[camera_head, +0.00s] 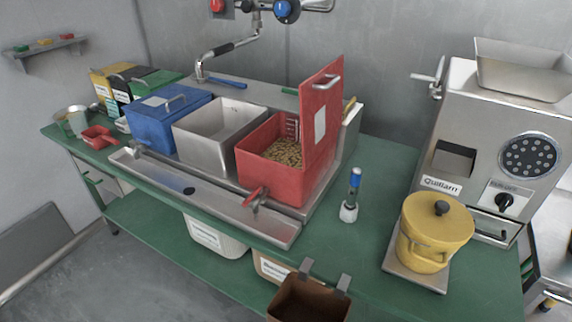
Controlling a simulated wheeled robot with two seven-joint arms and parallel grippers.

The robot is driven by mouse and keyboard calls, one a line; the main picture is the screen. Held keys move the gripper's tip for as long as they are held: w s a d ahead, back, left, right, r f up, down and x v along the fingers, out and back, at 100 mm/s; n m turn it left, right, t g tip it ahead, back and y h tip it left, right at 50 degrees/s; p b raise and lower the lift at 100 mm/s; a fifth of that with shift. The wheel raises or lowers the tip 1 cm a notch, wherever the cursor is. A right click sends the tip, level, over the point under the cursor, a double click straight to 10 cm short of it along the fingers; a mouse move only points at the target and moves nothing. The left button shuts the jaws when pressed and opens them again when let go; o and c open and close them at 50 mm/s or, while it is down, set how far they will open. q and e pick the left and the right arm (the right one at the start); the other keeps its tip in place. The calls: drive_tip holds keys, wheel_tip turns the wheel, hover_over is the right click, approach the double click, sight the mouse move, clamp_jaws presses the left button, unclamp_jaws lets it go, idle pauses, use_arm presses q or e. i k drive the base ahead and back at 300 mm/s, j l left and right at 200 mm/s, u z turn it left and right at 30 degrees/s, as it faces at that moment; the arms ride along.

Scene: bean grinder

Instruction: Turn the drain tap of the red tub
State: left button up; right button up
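The red tub (268,182) stands at the right end of a row of tubs on the green table. Its red lid (320,105) is swung up on the right side, and brown beans or pellets (285,152) show inside. The drain tap (257,196) sits low on the tub's front, with a red handle slanting over a metal spout. It overhangs the metal drain trough (210,198). Neither of my grippers shows in the head view.
A blue lidded tub (170,120) and an open steel tub (218,128) stand left of the red tub. A small bottle (350,195), a yellow pot (432,232) and a steel grinder (490,150) stand to the right. A brown bin (308,298) hangs at the table's front edge.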

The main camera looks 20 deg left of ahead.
sight(259, 191)
drive_tip(key=j+u, duration=0.2)
drive_tip(key=u, duration=0.15)
drive_tip(key=i+j+u, duration=0.1)
drive_tip(key=u, duration=0.25)
